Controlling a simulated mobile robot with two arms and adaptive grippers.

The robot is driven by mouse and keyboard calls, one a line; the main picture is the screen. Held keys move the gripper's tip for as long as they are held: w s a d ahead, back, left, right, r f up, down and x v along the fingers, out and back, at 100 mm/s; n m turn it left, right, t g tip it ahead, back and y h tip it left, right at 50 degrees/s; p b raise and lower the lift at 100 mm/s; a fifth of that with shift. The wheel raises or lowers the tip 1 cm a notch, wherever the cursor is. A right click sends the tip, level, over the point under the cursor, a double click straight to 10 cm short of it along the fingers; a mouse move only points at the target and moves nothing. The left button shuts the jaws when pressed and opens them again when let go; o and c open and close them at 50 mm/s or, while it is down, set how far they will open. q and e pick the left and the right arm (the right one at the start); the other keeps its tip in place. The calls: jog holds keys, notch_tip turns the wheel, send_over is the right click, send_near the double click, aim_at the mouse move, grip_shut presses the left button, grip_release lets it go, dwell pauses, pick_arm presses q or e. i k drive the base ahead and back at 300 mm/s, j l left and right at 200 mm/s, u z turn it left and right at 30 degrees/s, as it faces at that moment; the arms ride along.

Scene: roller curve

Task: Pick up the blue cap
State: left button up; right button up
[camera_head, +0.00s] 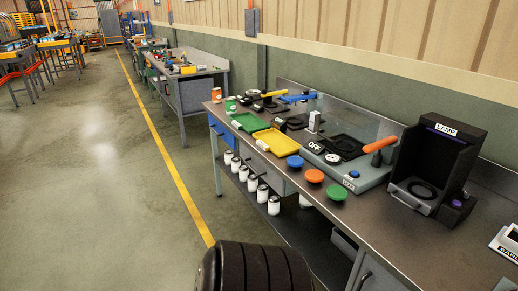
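All three look apart from each other.
The grey workbench (400,225) runs along the wall on the right. A yellow tray (277,142), green tray (249,121), grey station with an orange handle (378,145) and black lamp box (437,160) stand on it. The floor left is clear.

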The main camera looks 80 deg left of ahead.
aim_at(294, 161)
jog(key=u, duration=2.4)
jog(key=z, duration=2)
jog(key=j, duration=0.65)
